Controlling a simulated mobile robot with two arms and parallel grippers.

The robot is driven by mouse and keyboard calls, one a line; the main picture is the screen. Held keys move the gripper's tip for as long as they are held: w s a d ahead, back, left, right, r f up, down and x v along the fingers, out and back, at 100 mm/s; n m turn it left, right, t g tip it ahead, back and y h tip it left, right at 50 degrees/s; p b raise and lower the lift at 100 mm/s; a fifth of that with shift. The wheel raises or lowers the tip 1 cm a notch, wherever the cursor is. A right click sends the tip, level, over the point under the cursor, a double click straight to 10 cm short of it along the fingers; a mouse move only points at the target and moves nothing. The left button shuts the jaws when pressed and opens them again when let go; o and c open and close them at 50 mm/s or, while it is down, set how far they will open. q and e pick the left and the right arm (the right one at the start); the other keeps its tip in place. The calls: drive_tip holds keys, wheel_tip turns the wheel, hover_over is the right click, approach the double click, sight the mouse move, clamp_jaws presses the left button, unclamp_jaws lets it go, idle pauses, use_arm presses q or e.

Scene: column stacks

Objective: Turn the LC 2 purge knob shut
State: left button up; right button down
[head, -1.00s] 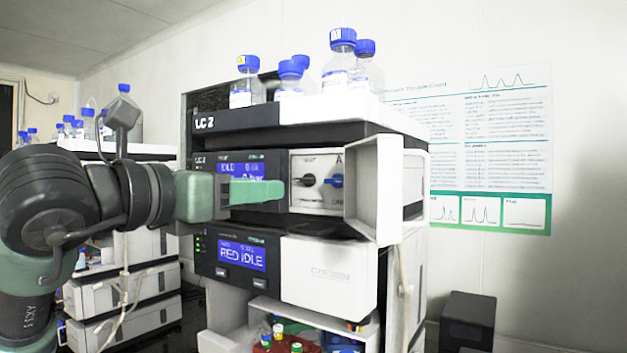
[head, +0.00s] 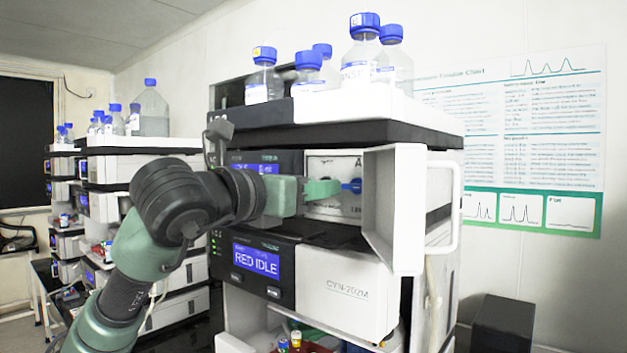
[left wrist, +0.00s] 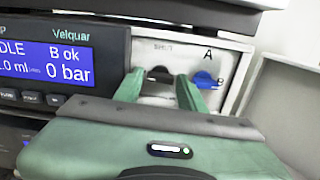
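The LC 2 stack's pump module has a white valve panel with its door swung open. In the left wrist view the black purge knob (left wrist: 160,73) sits under a "SHUT" label. My left gripper (left wrist: 159,88) is open, with one green finger on each side of the knob in the picture; I cannot tell if they touch it. A blue A/B knob (head: 351,186) shows just right of the fingertips, also in the left wrist view (left wrist: 205,80). My right gripper is out of view.
The open white door (head: 393,210) stands out to the right of the panel. Blue-capped bottles (head: 366,55) stand on the top tray. A lower module (head: 345,285) lies beneath, its display reading "RED IDLE". Another stack (head: 125,180) stands behind on the left.

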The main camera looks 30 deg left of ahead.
use_arm(q)
drive_tip(key=shift+s, duration=0.1)
drive_tip(key=shift+r, duration=0.1)
clamp_jaws()
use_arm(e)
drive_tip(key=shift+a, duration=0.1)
use_arm(q)
drive_tip(key=m, duration=0.8)
drive_tip(key=shift+m, duration=0.3)
drive_tip(key=m, duration=0.4)
drive_tip(key=shift+r, duration=0.1)
drive_tip(key=shift+m, duration=2.4)
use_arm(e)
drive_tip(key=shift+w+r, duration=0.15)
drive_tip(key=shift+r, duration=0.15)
